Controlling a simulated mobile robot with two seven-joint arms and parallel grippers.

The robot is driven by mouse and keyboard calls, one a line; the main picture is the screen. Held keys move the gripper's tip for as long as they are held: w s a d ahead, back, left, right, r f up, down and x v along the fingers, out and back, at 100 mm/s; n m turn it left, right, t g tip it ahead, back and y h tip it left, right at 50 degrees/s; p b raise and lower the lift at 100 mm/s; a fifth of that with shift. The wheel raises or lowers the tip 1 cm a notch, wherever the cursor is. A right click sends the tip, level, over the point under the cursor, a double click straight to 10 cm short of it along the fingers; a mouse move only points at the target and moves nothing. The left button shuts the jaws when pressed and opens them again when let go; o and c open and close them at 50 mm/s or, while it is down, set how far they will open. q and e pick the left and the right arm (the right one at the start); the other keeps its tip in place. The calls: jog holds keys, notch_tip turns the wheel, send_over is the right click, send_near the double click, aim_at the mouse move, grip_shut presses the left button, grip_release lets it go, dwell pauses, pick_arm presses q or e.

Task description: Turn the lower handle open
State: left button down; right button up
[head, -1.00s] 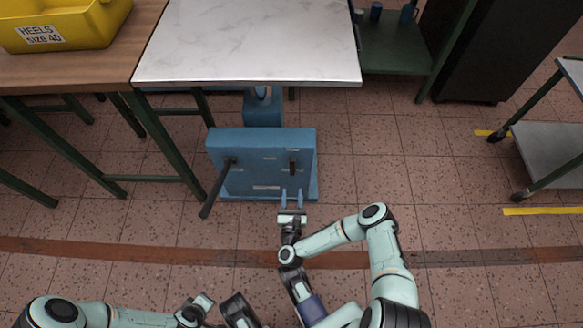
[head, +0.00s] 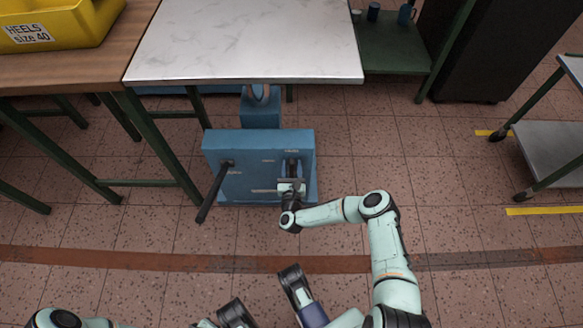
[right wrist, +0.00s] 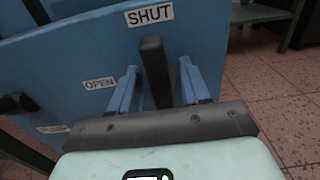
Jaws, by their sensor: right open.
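A blue box (head: 248,178) stands on the floor in front of the white-topped table. A short dark handle (right wrist: 155,72) on its front stands upright, its top by a SHUT label (right wrist: 150,14). An OPEN label (right wrist: 100,83) is to its left. My right gripper (right wrist: 160,78) is open, with one blue finger on each side of this handle; I cannot tell whether they touch it. In the head view the right gripper (head: 291,176) is at the box's right side and partly hides the handle. My left gripper does not show clearly at the bottom edge.
A second, longer dark lever (head: 213,190) slants down and left on the box's left side. A table with a white top (head: 245,40) stands above and behind. A yellow bin (head: 65,20) is on the wooden bench.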

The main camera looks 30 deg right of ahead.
jog(key=shift+c, duration=0.3)
grip_shut()
